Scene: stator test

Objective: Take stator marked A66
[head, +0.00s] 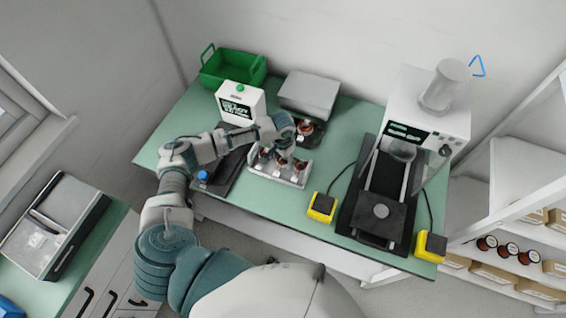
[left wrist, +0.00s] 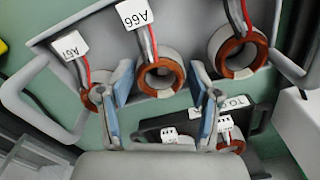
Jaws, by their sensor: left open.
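The stator marked A66 (left wrist: 160,77) is a copper-and-grey ring with red and dark leads and a white A66 tag (left wrist: 137,13). In the left wrist view it sits in the middle of a row in a grey tray (head: 279,180). My left gripper (left wrist: 161,88) is open, with one blue-padded finger on each side of this stator. Whether the pads touch it I cannot tell. In the head view the left gripper (head: 284,149) is over the tray and partly hides it. My right gripper is not in view.
A stator tagged A67 (left wrist: 92,97) is close to the left finger, and another stator (left wrist: 238,54) is right of the right finger. A dark holder (head: 308,143) with more stators stands behind the tray. A white box (head: 240,103) and test machine (head: 427,115) flank the area.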

